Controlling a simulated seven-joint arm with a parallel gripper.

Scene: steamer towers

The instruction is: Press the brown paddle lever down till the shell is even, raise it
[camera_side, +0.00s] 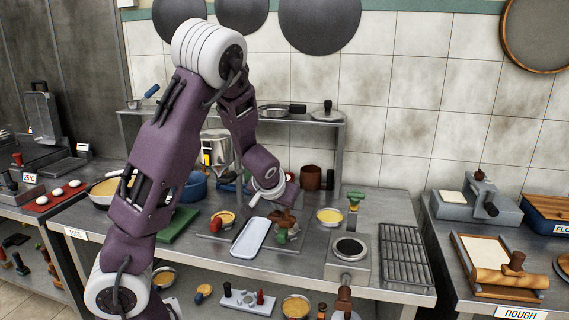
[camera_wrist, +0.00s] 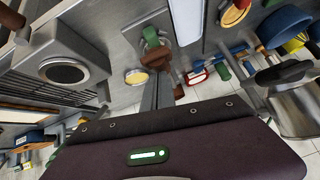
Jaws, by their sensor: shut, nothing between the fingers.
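My gripper (camera_side: 279,196) points down over the middle of the steel bench, its fingers together and empty. A brown paddle-shaped part (camera_side: 284,218), which looks like the lever, is just below the fingertips. In the wrist view the brown paddle (camera_wrist: 156,57) lies right at the ends of my grey fingers (camera_wrist: 165,78), beside a green knob (camera_wrist: 151,37). I cannot tell whether the fingers touch it.
A pale tray (camera_side: 251,238) lies left of the paddle. A steel unit with a round dark plate (camera_side: 349,249) and a wire rack (camera_side: 403,254) stand to the right. A steel pot (camera_side: 216,147) and a shelf (camera_side: 325,122) are behind.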

